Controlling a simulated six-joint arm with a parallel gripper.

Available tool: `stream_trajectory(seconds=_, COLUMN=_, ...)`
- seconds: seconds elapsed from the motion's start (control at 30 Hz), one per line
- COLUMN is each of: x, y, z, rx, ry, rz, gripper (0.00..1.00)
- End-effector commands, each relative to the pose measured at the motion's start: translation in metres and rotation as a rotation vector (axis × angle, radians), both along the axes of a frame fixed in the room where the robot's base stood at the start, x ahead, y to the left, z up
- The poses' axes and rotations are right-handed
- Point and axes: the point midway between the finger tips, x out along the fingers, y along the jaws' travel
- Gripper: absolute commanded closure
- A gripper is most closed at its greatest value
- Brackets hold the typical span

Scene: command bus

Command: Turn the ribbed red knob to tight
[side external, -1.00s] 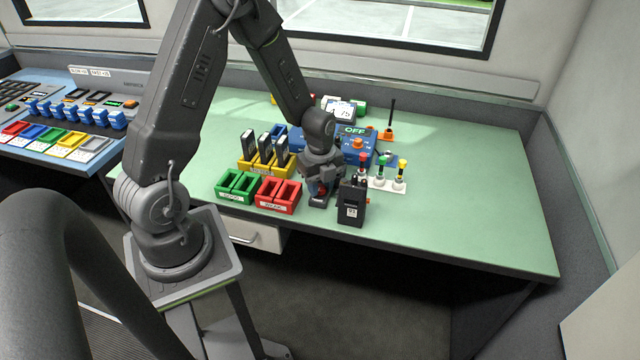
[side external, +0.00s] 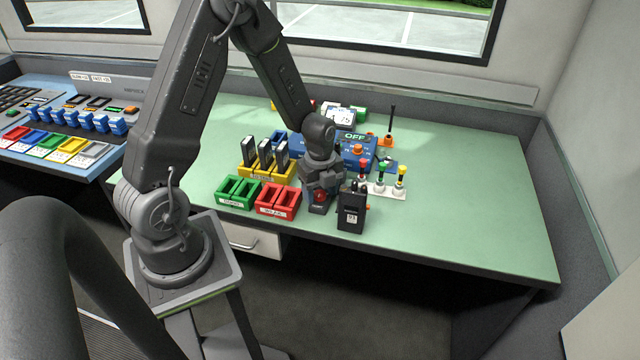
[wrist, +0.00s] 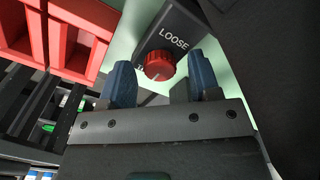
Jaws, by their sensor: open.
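The ribbed red knob (wrist: 159,66) sits on a dark block (wrist: 183,27) marked LOOSE in the wrist view. A pale pointer line shows on its face, toward the lower left; other lettering is mostly hidden. My gripper (wrist: 155,80) is open, with one blue-padded finger at each side of the knob. The knob appears between the fingers, and I cannot tell whether either touches it. In the side view the knob (side external: 320,195) shows as a small red patch under my gripper (side external: 322,192), partly covered by it.
A red bin (side external: 279,199) and a green bin (side external: 239,192) stand left of the knob. A black radio (side external: 352,209) stands close on the right. Behind are a yellow charger (side external: 258,174) and a blue OFF box (side external: 357,153). The table's right side (side external: 470,210) is clear.

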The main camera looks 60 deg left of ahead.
Motion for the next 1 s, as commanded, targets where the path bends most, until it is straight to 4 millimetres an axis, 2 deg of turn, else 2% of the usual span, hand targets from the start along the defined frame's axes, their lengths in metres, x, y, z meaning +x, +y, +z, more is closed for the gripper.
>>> stream_trajectory(seconds=0.17, x=0.001, y=0.000, z=0.017, rx=0.002, ry=-0.005, rz=0.000, gripper=0.43)
stream_trajectory(seconds=0.5, x=0.001, y=0.000, z=0.092, rx=0.003, ry=-0.007, rz=0.000, gripper=0.43)
stream_trajectory(seconds=0.63, x=0.000, y=0.000, z=0.115, rx=0.003, ry=-0.006, rz=0.000, gripper=0.43)
stream_trajectory(seconds=0.8, x=0.000, y=0.000, z=0.133, rx=0.001, ry=-0.003, rz=0.000, gripper=0.43)
stream_trajectory(seconds=1.0, x=0.000, y=0.000, z=0.138, rx=0.000, ry=-0.001, rz=0.000, gripper=0.43)
